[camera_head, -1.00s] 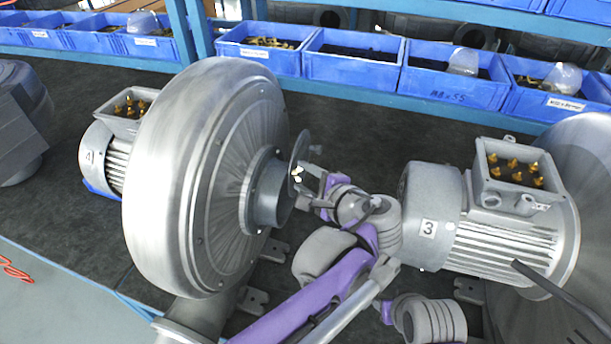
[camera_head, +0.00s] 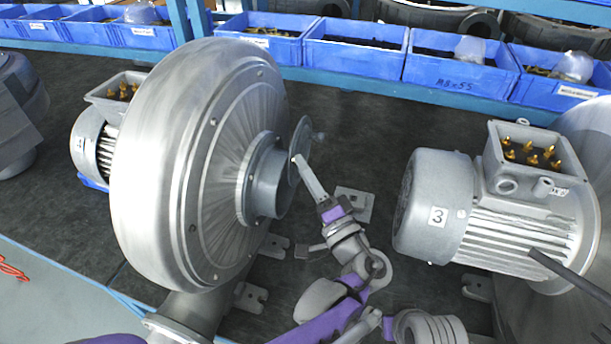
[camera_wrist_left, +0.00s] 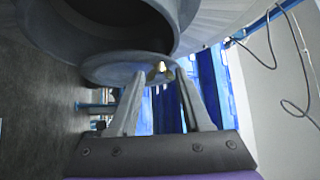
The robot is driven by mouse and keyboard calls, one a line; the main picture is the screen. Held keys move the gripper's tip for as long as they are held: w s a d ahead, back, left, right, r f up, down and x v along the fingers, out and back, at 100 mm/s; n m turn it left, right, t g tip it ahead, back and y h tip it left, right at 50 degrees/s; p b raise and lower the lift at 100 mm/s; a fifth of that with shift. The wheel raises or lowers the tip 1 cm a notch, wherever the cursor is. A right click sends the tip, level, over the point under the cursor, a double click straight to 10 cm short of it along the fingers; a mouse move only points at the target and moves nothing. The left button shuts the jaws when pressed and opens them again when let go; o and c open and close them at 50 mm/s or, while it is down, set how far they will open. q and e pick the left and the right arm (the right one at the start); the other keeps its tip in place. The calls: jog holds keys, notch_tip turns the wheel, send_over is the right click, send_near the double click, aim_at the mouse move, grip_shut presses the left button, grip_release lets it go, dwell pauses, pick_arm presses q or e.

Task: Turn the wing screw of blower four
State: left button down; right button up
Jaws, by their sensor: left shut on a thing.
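Blower four (camera_head: 205,170) stands at the left, a big grey round housing with its motor (camera_head: 92,140) behind it. A short inlet pipe (camera_head: 268,185) faces right, with a thin round flap (camera_head: 303,140) at its mouth. My left gripper (camera_head: 297,165) reaches up to the flap, its fingers close to the face of the disc. In the left wrist view, the brass wing screw (camera_wrist_left: 162,66) shows at the flap's edge between the two fingertips (camera_wrist_left: 160,77), and the gripper is shut on it. In the head view the fingers hide the screw.
Blue bins (camera_head: 355,60) line the shelf behind. A metal foot plate (camera_head: 355,203) lies beyond my gripper.

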pick_arm(q)
jog(key=shift+w+d+f+n+t+y+b, duration=0.15)
jog(key=shift+n+y+b, duration=0.3)
jog(key=shift+n+y, duration=0.55)
jog(key=shift+w+a+f+n+t+y+b, duration=0.15)
jog(key=shift+n+y+b, duration=0.5)
jog(key=shift+n, duration=0.7)
jog(key=shift+d+f+n+y+b, duration=0.15)
jog(key=shift+n+y+b, duration=0.15)
jog(key=shift+n+y, duration=0.75)
jog(key=shift+n, duration=0.4)
jog(key=shift+c, duration=1.7)
grip_release()
jog(key=shift+f, duration=0.1)
